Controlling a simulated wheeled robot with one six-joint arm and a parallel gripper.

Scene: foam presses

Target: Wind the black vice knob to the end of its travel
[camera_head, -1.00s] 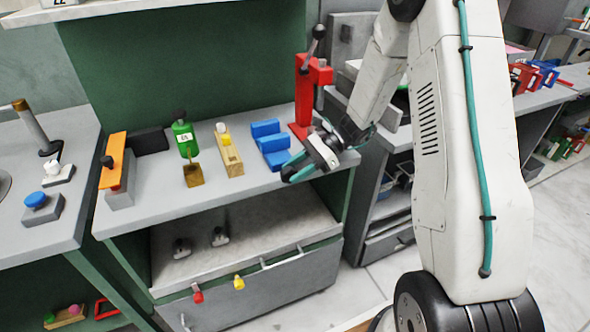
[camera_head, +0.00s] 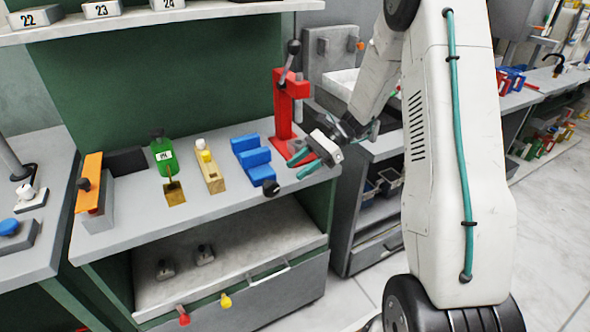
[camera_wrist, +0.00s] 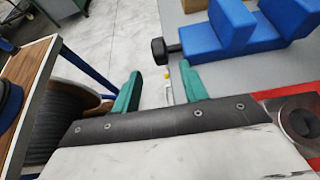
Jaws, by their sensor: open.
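The blue vice (camera_head: 251,158) stands on the grey bench, and its black knob (camera_head: 270,188) sticks out at its front end. In the wrist view the black knob (camera_wrist: 160,50) shows beyond my fingertips, joined to the blue vice (camera_wrist: 232,28) by a short shaft. My gripper (camera_head: 302,166) is just right of the vice, above the bench's front right part. In the wrist view my gripper (camera_wrist: 158,88) has its two teal fingers apart with nothing between them. The knob lies ahead of the fingers, nearer the right one, and appears apart from them.
A red press (camera_head: 283,110) stands close behind my gripper. Left of the vice are a wooden block with a yellow piece (camera_head: 210,165), a green bottle (camera_head: 162,154) and an orange-topped clamp (camera_head: 90,185). Below is an open shelf; pale floor (camera_head: 370,285) lies to the right.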

